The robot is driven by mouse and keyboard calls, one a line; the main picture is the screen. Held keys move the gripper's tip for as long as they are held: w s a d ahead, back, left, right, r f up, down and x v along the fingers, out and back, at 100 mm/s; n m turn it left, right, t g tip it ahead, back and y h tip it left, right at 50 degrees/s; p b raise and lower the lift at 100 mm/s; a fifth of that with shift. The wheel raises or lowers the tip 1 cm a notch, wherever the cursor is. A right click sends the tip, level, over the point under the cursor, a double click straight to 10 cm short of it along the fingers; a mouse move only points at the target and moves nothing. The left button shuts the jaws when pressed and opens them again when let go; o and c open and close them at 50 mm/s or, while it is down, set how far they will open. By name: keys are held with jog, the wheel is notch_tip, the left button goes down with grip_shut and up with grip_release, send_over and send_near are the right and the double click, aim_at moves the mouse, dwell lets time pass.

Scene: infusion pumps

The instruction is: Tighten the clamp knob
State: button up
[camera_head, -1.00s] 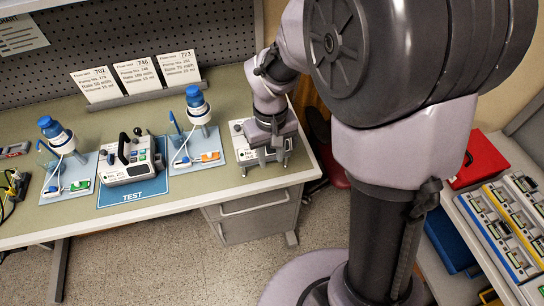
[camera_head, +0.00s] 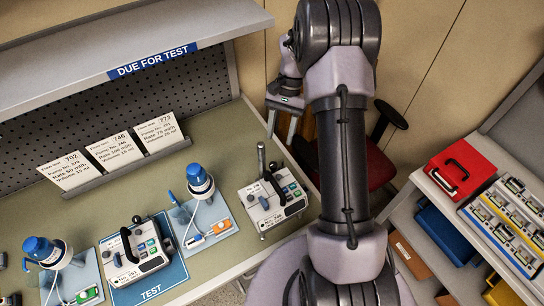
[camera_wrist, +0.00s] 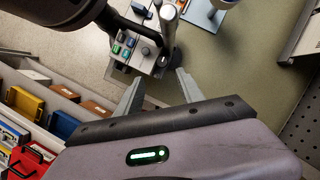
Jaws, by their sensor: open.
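A white pump (camera_head: 275,207) with coloured buttons stands at the right end of the bench, with an upright grey post (camera_head: 262,160) at its back. A small dark knob-like part (camera_head: 273,166) shows beside the post; I cannot be sure that it is the clamp knob. My gripper (camera_head: 282,125) is open and empty, above and behind this pump, apart from it. In the wrist view the pump (camera_wrist: 135,45) and post (camera_wrist: 169,25) lie beyond my two spread fingers (camera_wrist: 160,91). A dark part shows near the post's base.
Another pump (camera_head: 135,253) stands on the blue TEST mat (camera_head: 177,272), with blue-topped stands (camera_head: 200,183) on either side. Cards (camera_head: 116,151) stand at the back. A shelf (camera_head: 150,50) overhangs the bench. A red box (camera_head: 460,170) and trays are at right.

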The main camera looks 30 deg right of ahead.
aim_at(273, 164)
jog(key=x, duration=0.9)
jog(key=shift+w+a+f+b, duration=0.1)
jog(key=shift+a+f+b, duration=0.05)
jog(key=shift+f+b, duration=0.15)
jog(key=shift+a+f, duration=0.15)
jog(key=shift+f, duration=0.15)
grip_shut()
